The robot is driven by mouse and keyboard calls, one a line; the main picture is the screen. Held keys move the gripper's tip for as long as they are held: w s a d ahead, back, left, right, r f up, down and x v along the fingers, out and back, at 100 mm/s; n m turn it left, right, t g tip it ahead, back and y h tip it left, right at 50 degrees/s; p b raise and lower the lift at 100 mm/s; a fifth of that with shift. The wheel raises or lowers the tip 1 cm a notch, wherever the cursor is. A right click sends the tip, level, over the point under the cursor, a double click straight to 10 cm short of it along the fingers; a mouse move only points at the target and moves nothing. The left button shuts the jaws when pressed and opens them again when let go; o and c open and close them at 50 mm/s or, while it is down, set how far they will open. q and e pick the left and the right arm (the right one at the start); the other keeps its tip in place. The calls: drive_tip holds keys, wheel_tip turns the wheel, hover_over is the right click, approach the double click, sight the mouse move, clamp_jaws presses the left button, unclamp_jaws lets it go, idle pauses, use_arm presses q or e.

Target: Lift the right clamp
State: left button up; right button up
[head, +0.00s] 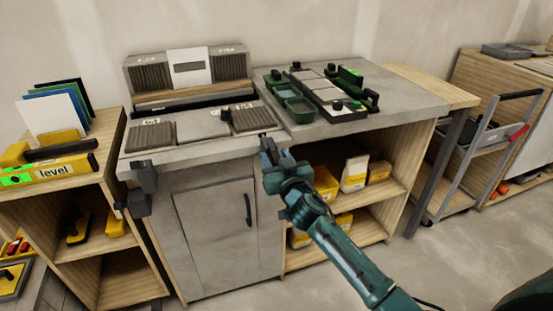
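Dark green and black clamp-like pieces stand on the grey bench (200,152), around a dark frame holding light tiles (318,88). One green piece (351,77) stands at the frame's right back, and another dark piece (370,98) is at its right end. I cannot tell for certain which is the right clamp. My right gripper (266,144) is in front of the bench's front edge, left of and apart from these pieces. Its fingers are too small and dark to tell open from shut; no held object is visible. My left gripper is not in view.
Green bins (298,105) sit left of the frame. Ribbed grey tiles (151,136) lie on the bench's left. Dark blocks (146,177) hang at its left front corner. A shelf with a yellow level (50,172) stands left, a trolley (480,145) right.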

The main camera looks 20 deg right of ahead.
drive_tip(key=shift+c, duration=0.3)
clamp_jaws()
idle(0.3)
